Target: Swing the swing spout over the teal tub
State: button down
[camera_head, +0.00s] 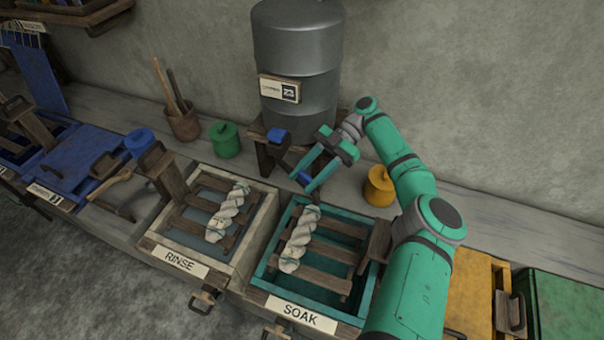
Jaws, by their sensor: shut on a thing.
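The teal tub (263,272), labelled SOAK, stands at front centre, with slats and a twisted white skein (300,240) across it. The swing spout (288,163) is a dark arm with a blue block at its back end, below the grey barrel (297,60). It slants toward the teal tub's back left corner. My gripper (308,182) comes from the right and is shut on the spout's front end. The fingers partly hide that end, so I cannot tell whether it is over the tub's rim or just behind it.
A pale RINSE tub (150,243) with another skein stands left of the teal tub. A green pot (224,140), a yellow pot (379,186) and a brown tool holder (184,122) stand along the back ledge. Yellow and green boxes are at the right.

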jog(key=shift+d+f, duration=0.1)
jog(key=c, duration=1.1)
grip_release()
jog(key=shift+w, duration=0.15)
